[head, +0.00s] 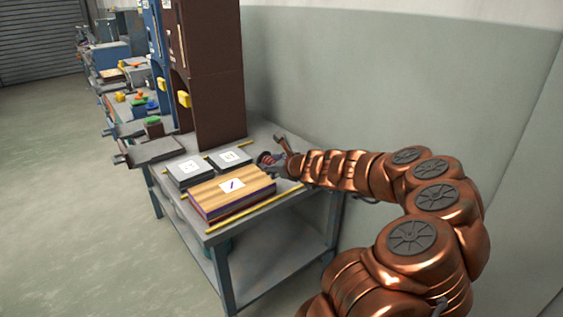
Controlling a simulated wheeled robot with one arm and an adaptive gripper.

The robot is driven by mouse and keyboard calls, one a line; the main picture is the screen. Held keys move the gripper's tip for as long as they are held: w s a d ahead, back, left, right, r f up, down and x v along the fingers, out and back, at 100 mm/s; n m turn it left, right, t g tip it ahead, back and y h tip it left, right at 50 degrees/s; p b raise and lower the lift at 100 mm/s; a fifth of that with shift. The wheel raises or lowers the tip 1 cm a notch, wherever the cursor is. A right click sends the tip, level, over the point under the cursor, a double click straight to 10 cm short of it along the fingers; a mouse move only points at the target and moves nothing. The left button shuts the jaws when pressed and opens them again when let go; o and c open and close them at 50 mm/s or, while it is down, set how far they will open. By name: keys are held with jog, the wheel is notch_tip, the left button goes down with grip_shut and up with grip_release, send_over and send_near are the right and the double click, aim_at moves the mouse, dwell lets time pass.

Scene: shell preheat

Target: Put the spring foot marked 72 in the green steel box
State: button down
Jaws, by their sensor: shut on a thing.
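My gripper (275,155) is small in the view, at the wall side of the grey steel table, just beyond the wooden-topped block. It is shut on a small dark, reddish thing (267,159), held close to or over the tabletop. I cannot tell whether it touches the top. No mark 72 can be read on it, so I cannot tell if it is the spring foot. I cannot make out a green steel box; a small piece of something dark green (222,246) shows below the tabletop, mostly hidden.
A tall brown cabinet (218,80) stands behind. The wall is close on the right. Open floor (70,220) lies left.

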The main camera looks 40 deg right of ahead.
aim_at(257, 164)
jog(key=shift+w+a+f, duration=0.1)
jog(key=shift+a, duration=0.65)
jog(key=shift+w+a+r, duration=0.15)
jog(key=shift+a+r, duration=0.25)
jog(key=shift+a, duration=0.1)
jog(key=shift+a+f+h, duration=0.15)
jog(key=shift+a+h, duration=0.15)
jog(key=shift+a, duration=0.1)
jog(key=w+a+r+m+h, duration=0.1)
jog(key=a+r, duration=0.1)
jog(key=a, duration=1.2)
jog(key=w+a+r+m+h, duration=0.1)
jog(key=w+a+m+h, duration=0.1)
jog(key=a, duration=1.2)
jog(key=shift+w+r, duration=0.25)
jog(key=shift+r, duration=0.1)
